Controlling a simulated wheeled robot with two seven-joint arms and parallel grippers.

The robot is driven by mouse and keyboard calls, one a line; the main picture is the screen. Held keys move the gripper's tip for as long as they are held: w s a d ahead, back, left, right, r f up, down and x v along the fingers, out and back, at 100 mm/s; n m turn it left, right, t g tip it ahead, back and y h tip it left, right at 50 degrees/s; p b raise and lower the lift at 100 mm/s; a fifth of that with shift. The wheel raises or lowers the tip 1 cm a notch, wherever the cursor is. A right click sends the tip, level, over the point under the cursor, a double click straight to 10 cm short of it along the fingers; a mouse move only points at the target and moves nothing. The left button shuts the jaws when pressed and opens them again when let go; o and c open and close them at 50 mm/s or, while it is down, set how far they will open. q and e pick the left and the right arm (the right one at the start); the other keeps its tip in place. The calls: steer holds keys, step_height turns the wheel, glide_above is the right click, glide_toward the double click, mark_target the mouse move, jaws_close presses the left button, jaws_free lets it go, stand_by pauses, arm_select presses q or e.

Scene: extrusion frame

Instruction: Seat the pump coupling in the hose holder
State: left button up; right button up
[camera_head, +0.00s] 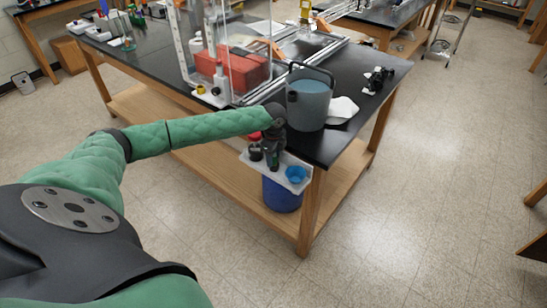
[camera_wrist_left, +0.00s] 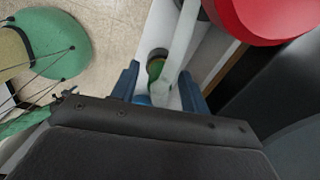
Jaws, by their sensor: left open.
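A white plate (camera_head: 282,172), which looks like the hose holder, juts from the front edge of the black bench. A blue ring-shaped piece (camera_head: 296,174) sits at its right end. A dark piece with a red top (camera_head: 254,147) stands at its left end. I cannot tell which piece is the pump coupling. My left gripper (camera_head: 272,160) points down over the plate between them. In the left wrist view its blue fingers (camera_wrist_left: 158,95) are apart. A pale strip (camera_wrist_left: 178,60) and a round opening with green inside (camera_wrist_left: 156,66) show between or beyond them. My right gripper is not in view.
A grey bucket (camera_head: 309,100) with a handle stands on the bench right behind the gripper. A blue bin (camera_head: 282,195) sits below the plate. A clear-walled enclosure with red blocks (camera_head: 245,70) stands further back.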

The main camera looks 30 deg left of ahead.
arm_select(q)
step_height(320, 180, up, 12)
steer(key=b, duration=0.3)
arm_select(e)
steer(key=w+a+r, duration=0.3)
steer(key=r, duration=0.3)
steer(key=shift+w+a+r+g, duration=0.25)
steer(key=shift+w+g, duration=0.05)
arm_select(q)
steer(key=shift+f, duration=0.1)
